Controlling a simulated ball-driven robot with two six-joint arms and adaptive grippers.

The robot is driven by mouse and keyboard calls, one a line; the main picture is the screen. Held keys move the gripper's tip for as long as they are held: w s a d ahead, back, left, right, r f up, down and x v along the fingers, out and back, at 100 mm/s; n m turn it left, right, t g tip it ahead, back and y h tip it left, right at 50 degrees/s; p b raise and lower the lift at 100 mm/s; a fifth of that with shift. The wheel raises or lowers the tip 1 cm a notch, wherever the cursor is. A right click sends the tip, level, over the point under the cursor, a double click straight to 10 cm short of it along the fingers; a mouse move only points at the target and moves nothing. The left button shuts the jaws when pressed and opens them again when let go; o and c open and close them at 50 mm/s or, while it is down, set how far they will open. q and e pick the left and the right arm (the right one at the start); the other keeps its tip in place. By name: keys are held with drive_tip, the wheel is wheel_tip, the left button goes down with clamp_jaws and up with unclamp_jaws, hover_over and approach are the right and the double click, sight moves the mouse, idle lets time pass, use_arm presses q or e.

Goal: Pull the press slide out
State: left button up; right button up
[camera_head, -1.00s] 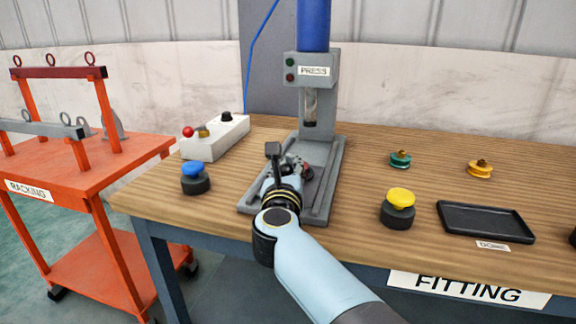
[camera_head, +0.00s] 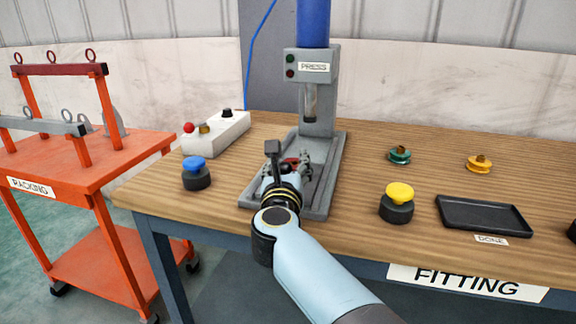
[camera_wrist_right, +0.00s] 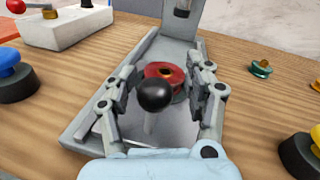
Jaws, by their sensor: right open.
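The grey press (camera_head: 316,92) stands on the bench with its flat grey base and rails reaching to the front. The slide's black ball knob (camera_wrist_right: 155,95) stands on a light stem between the fingers of my right gripper (camera_wrist_right: 163,92). A red wheel-shaped part (camera_wrist_right: 165,70) sits just behind the knob. My right gripper is open, one finger on each side of the knob, with gaps visible. In the head view the right gripper (camera_head: 290,168) is over the press base, and the arm hides the knob. My left gripper is out of view.
A blue button (camera_head: 195,172) stands left of the press; a yellow button (camera_head: 398,202) and a black tray (camera_head: 484,215) are at right. A white control box (camera_head: 218,133), green pulley (camera_head: 400,155) and yellow pulley (camera_head: 479,163) stand further back. An orange cart (camera_head: 95,170) is beside the bench.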

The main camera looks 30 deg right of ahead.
wheel_tip(320, 180, up, 10)
idle(0.6)
